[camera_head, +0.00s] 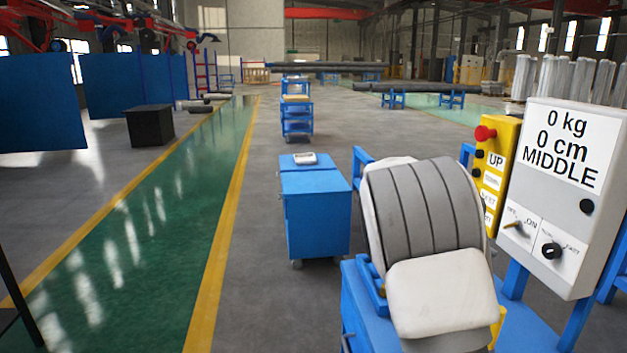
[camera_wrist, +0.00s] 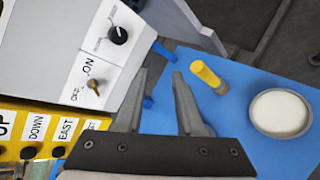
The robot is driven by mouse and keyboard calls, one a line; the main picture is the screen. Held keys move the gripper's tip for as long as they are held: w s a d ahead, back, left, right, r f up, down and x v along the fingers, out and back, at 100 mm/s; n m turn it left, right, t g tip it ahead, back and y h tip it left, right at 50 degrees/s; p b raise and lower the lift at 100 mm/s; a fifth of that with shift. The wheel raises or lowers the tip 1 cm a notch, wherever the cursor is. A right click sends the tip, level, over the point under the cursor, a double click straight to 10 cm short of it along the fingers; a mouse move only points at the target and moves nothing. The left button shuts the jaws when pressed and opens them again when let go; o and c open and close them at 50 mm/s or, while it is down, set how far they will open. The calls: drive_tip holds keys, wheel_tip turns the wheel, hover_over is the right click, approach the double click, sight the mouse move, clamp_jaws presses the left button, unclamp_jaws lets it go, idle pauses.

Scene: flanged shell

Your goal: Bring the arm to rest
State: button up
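My gripper (camera_wrist: 160,73) shows in the wrist view with its two grey fingers apart and nothing between them. It is open above a blue surface (camera_wrist: 235,135). A control box (camera_wrist: 85,50) with knobs is just left of the fingers, and a yellow cylinder (camera_wrist: 208,76) is just right of them. In the head view I cannot make out the gripper. A large grey banded and white rounded form fills the lower right there; it may be part of my arm, but I cannot tell for sure.
A white panel (camera_head: 563,190) reads 0 kg, 0 cm, MIDDLE, beside a yellow button box (camera_head: 493,170). A round dish with a white top (camera_wrist: 280,113) is on the blue surface. A blue cabinet (camera_head: 317,215) stands left of the banded form. The green lane (camera_head: 140,230) is clear.

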drive_tip(key=s+a+r+m+t+y+p, duration=0.1)
drive_tip(key=s+a+r+t+y+p, duration=0.1)
drive_tip(key=s+a, duration=0.4)
drive_tip(key=s+a+r+m+t+y+p, duration=0.2)
drive_tip(key=s+a+y, duration=0.4)
drive_tip(key=s, duration=0.4)
drive_tip(key=s+a+r+m+t+y+p, duration=0.1)
drive_tip(key=s+a+r+t+y+p, duration=0.2)
drive_tip(key=s, duration=0.6)
drive_tip(key=shift+a+r+t+y, duration=0.25)
drive_tip(key=shift+a+t+y, duration=0.25)
drive_tip(key=shift+a+t, duration=0.75)
drive_tip(key=shift+m+g, duration=0.25)
drive_tip(key=shift+m, duration=0.05)
